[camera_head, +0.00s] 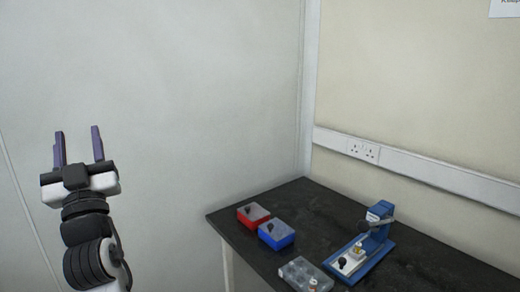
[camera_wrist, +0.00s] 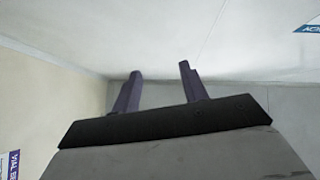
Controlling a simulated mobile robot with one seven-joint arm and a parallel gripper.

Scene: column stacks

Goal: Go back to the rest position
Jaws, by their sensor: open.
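My gripper (camera_head: 78,146) is raised at the left of the head view, with its two purple fingers pointing up and spread apart. Nothing is between them. It is well to the left of the bench and higher in the picture, in front of a bare pale wall. In the wrist view the gripper (camera_wrist: 158,88) also shows open and empty, with only wall and ceiling surfaces beyond the fingertips.
A black bench (camera_head: 318,213) stands in the right corner. On it are a red box (camera_head: 253,215), a blue box (camera_head: 276,234), a clear-lidded box (camera_head: 304,275) and a blue device (camera_head: 365,245). A wall socket (camera_head: 363,151) is behind. The space around my gripper looks clear.

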